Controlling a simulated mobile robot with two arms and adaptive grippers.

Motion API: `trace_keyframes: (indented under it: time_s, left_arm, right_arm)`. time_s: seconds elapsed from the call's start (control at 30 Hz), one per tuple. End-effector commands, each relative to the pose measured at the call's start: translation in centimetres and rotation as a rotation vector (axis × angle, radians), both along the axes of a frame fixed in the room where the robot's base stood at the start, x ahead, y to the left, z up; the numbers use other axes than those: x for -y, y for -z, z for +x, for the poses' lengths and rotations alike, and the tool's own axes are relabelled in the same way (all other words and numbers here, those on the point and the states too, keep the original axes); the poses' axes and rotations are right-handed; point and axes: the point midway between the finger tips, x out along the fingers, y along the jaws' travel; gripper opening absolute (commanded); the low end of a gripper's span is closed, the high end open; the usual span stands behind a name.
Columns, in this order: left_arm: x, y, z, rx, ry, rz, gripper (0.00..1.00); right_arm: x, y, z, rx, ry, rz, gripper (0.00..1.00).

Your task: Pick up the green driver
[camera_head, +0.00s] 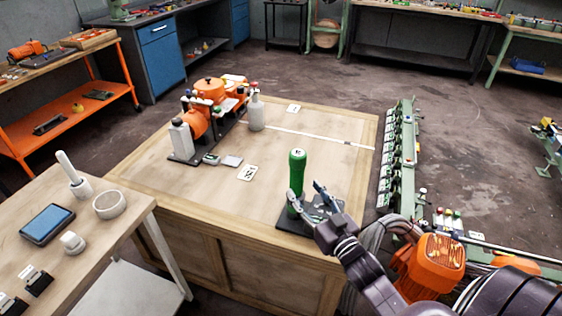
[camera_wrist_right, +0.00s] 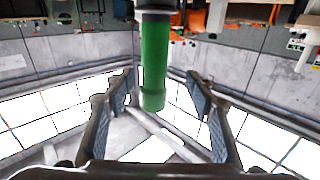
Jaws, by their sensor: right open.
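The green driver (camera_head: 297,170) stands upright at the front right of the wooden crate-like table, above a dark base plate (camera_head: 288,222). My right gripper (camera_head: 306,198) is open beside the driver's lower part, coming in from the lower right. In the right wrist view the driver (camera_wrist_right: 155,62) hangs in from the top, between the two open fingers of the gripper (camera_wrist_right: 160,95) as seen from there. I cannot tell whether a finger touches it. The lower end of the driver is partly hidden by the gripper. My left gripper is out of view.
An orange machine (camera_head: 210,90) stands at the back left of the wooden table (camera_head: 150,180), with a grey bottle (camera_head: 256,113) beside it. A green rack (camera_head: 402,150) runs along the right side. A small table (camera_head: 110,238) at left holds a tablet (camera_head: 47,224). The wooden table's middle is mostly clear.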

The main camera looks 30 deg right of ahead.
Motion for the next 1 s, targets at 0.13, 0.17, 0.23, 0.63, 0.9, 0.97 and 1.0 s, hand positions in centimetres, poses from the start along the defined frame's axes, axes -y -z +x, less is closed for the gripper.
trace_keyframes:
  time_s: [0.13,0.17,0.23,0.63,0.9,0.97,1.0]
  left_arm:
    - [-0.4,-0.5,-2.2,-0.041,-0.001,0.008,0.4]
    - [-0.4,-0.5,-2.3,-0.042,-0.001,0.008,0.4]
    - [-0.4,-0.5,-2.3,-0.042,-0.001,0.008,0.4]
    - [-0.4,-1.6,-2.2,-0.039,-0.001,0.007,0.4]
    - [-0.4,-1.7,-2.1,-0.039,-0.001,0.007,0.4]
    - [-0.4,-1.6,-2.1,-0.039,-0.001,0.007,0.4]
    - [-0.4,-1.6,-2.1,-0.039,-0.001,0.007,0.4]
  right_arm:
    - [0.7,0.2,0.0,-0.022,0.011,0.0,0.5]
    - [0.7,0.2,0.2,-0.022,0.011,0.0,0.5]
    - [0.8,0.3,1.0,-0.021,0.01,0.0,0.5]
    - [1.5,0.3,5.7,-0.019,0.009,0.0,0.5]
    - [1.6,0.6,7.4,-0.021,0.009,0.0,0.5]
    - [1.6,0.6,7.4,-0.021,0.009,0.0,0.5]
    - [1.5,0.6,7.4,-0.021,0.009,0.0,0.5]
